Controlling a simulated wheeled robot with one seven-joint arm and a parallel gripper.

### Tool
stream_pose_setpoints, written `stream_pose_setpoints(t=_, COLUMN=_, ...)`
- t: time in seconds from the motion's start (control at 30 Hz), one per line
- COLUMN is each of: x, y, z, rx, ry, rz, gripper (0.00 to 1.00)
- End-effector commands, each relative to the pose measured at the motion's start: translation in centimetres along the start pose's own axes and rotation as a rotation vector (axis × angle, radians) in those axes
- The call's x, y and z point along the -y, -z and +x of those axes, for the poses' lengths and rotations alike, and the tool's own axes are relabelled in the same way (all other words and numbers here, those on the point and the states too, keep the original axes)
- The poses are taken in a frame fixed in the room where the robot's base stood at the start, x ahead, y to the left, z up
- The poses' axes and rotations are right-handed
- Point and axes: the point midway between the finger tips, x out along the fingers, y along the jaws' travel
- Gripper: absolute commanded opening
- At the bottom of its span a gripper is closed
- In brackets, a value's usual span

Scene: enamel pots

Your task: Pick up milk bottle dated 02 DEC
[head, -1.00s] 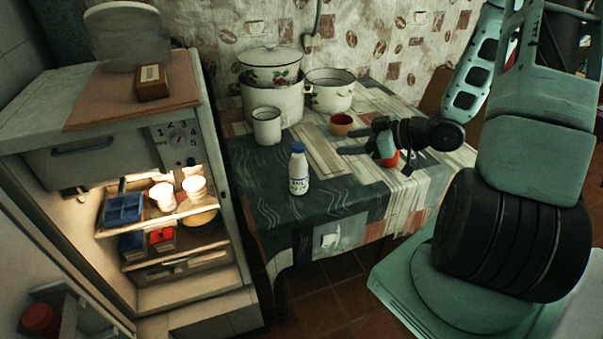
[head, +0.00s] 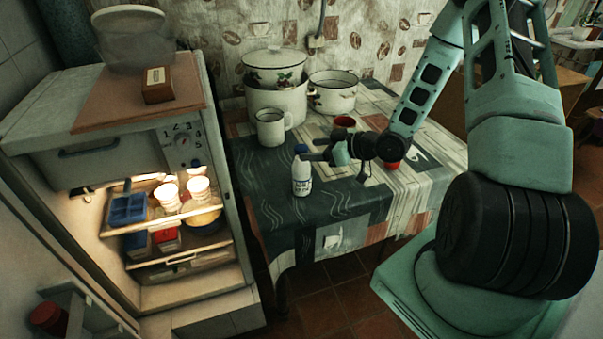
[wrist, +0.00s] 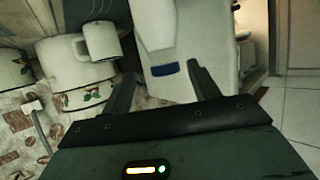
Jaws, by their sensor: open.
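The milk bottle (head: 301,178), white with a blue cap and dark print, stands upright on the table (head: 345,205). Its date is too small to read. My gripper (head: 308,157) is open, close to the bottle's upper right side in the head view. In the wrist view, which looks turned over, the two fingers of my gripper (wrist: 162,82) are spread apart. The bottle's blue cap (wrist: 168,69) and white body (wrist: 156,28) show in the gap between them. I cannot tell whether a finger touches the bottle.
A white mug (head: 270,128), a large lidded enamel pot (head: 275,105) and a smaller pot (head: 333,97) stand behind the bottle. A red-brown cup (head: 344,123) and a red object (head: 392,166) are near my wrist. The open fridge (head: 225,235) stands left. The table's front left is clear.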

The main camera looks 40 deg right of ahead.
Motion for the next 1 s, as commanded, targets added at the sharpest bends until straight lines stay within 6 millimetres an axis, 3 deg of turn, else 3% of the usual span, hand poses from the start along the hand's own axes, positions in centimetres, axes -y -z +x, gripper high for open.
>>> stream_pose_setpoints(t=0.3, x=0.7, y=-0.5, z=4.2, rx=0.0, ry=0.003, rz=0.001, gripper=0.61)
stream_pose_setpoints(t=0.6, x=0.6, y=-0.6, z=4.7, rx=0.001, ry=0.001, rz=0.0, gripper=0.61)
stream_pose_setpoints(t=0.67, x=0.6, y=-0.6, z=4.7, rx=0.0, ry=0.001, rz=0.0, gripper=0.47)
stream_pose_setpoints(t=0.83, x=0.6, y=-0.6, z=4.7, rx=0.0, ry=0.002, rz=0.0, gripper=0.0)
stream_pose_setpoints(t=1.0, x=0.6, y=-0.5, z=4.7, rx=-0.002, ry=0.001, rz=-0.001, gripper=0.0)
